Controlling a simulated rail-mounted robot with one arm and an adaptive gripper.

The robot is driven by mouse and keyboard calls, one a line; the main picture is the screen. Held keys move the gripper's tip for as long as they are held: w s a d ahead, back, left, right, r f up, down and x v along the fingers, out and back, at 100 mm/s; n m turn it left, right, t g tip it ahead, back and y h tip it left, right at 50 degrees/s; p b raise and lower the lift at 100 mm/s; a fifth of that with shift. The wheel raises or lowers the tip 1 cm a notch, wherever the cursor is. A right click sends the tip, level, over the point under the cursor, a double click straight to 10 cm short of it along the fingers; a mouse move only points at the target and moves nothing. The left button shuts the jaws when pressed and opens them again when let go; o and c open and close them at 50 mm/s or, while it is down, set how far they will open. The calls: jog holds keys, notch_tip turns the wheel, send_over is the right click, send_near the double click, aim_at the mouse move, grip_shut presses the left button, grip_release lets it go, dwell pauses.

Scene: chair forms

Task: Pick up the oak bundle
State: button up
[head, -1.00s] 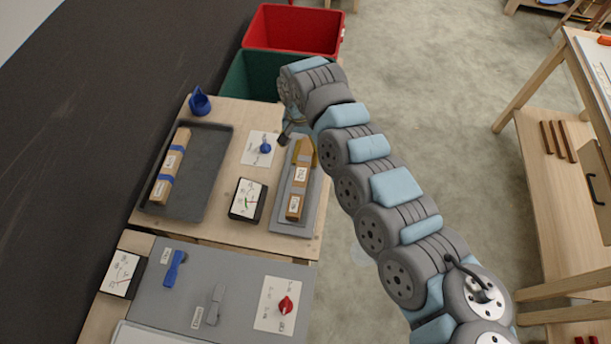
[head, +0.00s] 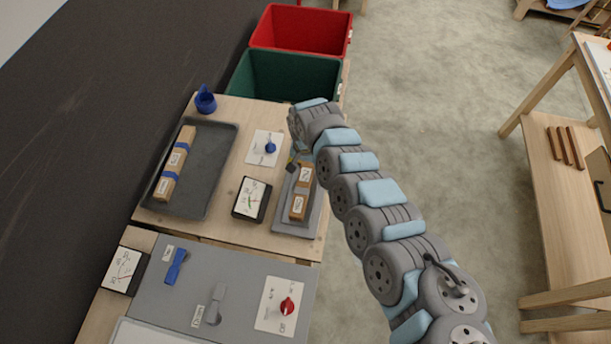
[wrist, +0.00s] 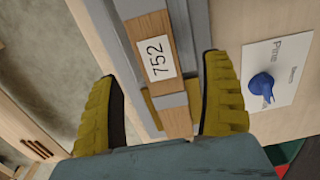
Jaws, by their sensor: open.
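A long wooden bundle (head: 297,207) with white labels lies on a narrow grey tray (head: 311,221) at the right side of the wooden table. Its wood type is not readable; one label reads 752 in the wrist view, where the bundle (wrist: 177,121) has a grey band across it. My gripper (wrist: 163,80) is open, its yellow fingers on either side of the bundle, with gaps visible. In the head view my arm mostly hides the gripper. Another wooden bundle (head: 175,160) with blue bands lies in a dark tray (head: 203,185) at the left.
A card reading Pine (wrist: 281,68) with a blue knob (wrist: 262,84) sits beside the narrow tray. A gauge (head: 251,199) stands between the trays. Green (head: 284,80) and red (head: 305,32) bins stand behind the table. Open floor lies to the right.

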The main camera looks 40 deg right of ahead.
aim_at(305, 174)
jog(key=f, duration=0.3)
jog(key=shift+s+a+f, duration=0.15)
jog(key=shift+a+f, duration=0.1)
jog(key=shift+f, duration=0.05)
jog(key=shift+d+f, duration=0.1)
jog(key=shift+f, duration=0.45)
jog(key=c, duration=1.4)
